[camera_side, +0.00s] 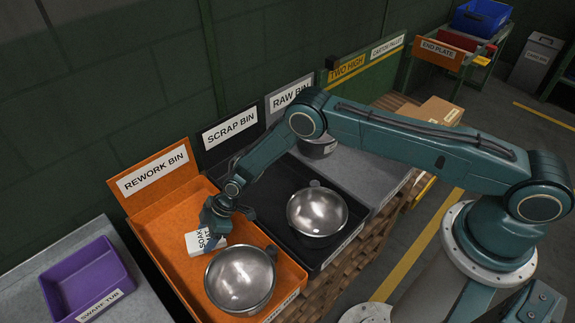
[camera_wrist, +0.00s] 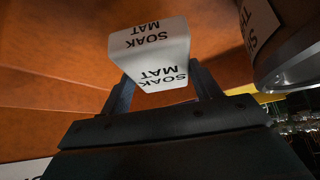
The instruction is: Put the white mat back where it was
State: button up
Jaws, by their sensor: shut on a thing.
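The white mat (camera_side: 196,243), a small block printed SOAK MAT, is inside the orange rework bin (camera_side: 160,228). My gripper (camera_side: 213,232) reaches down into that bin and is shut on the mat. In the wrist view, the mat (camera_wrist: 150,45) sits between the two dark fingers of my gripper (camera_wrist: 162,88), with orange bin surfaces behind it. I cannot tell whether the mat touches the bin floor.
A steel pot (camera_side: 240,279) stands in the rework bin close to the mat; its side shows in the wrist view (camera_wrist: 288,60). The black scrap bin (camera_side: 262,192) holds another pot (camera_side: 317,212). A purple swarf tub (camera_side: 85,280) stands at left.

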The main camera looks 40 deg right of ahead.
jog(key=shift+f, duration=1.6)
jog(key=shift+f, duration=0.2)
jog(key=o, duration=1.1)
jog(key=shift+r, duration=0.25)
jog(key=shift+v, duration=5.95)
